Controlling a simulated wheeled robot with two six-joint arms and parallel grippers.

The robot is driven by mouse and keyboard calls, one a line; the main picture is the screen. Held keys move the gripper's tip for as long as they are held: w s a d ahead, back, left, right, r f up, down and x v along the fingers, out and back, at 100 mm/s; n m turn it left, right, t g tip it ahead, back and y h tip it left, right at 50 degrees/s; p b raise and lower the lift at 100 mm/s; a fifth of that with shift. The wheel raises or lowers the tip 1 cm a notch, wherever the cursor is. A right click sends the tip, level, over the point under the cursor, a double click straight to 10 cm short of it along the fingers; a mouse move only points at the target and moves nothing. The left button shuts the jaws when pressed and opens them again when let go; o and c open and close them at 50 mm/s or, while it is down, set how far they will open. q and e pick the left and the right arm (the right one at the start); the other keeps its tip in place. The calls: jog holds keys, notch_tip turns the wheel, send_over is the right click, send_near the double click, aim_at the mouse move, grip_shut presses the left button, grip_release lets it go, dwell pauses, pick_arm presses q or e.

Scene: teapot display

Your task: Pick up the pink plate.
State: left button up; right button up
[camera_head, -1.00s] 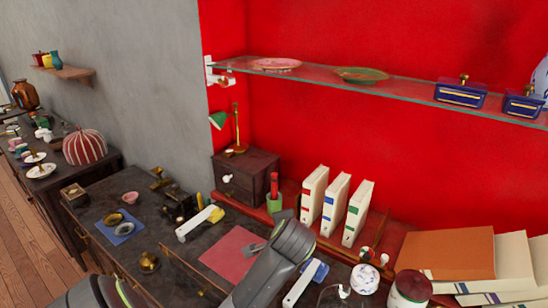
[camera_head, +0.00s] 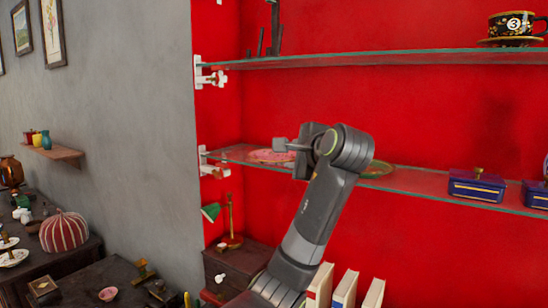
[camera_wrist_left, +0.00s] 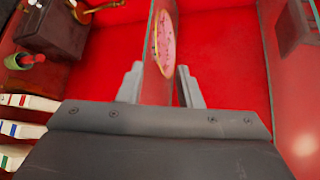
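The pink plate (camera_head: 264,156) lies on the lower glass shelf near its left end, partly hidden behind my left gripper in the head view. It also shows in the left wrist view (camera_wrist_left: 166,42), seen nearly edge-on beyond the fingertips. My left gripper (camera_head: 281,148) is at the shelf's front edge, in front of the plate. Its two fingers stand apart in the left wrist view (camera_wrist_left: 160,86), with the glass shelf edge and the plate lined up between them. Nothing is held. My right gripper is out of view.
The lower glass shelf (camera_head: 425,186) also holds a green plate (camera_head: 376,168), partly behind my arm, and blue boxes (camera_head: 476,187). An upper glass shelf (camera_head: 390,59) with a black cup (camera_head: 515,25) runs above. Below are a lamp (camera_head: 229,220) and binders (camera_head: 345,288).

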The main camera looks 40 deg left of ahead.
pick_arm(q)
jog(key=p, duration=0.5)
send_near(268, 161)
jog(key=w+a, duration=0.2)
jog(key=a, duration=0.1)
jog(key=p+x, duration=0.3)
jog(key=x, duration=0.2)
jog(key=shift+s+a+f+p, duration=0.1)
jog(key=shift+a+f+p, duration=0.2)
jog(key=shift+f, duration=0.2)
jog(key=shift+d, duration=0.2)
jog(key=shift+c, duration=0.7)
jog(key=shift+r, duration=0.1)
jog(key=c, duration=0.4)
grip_shut()
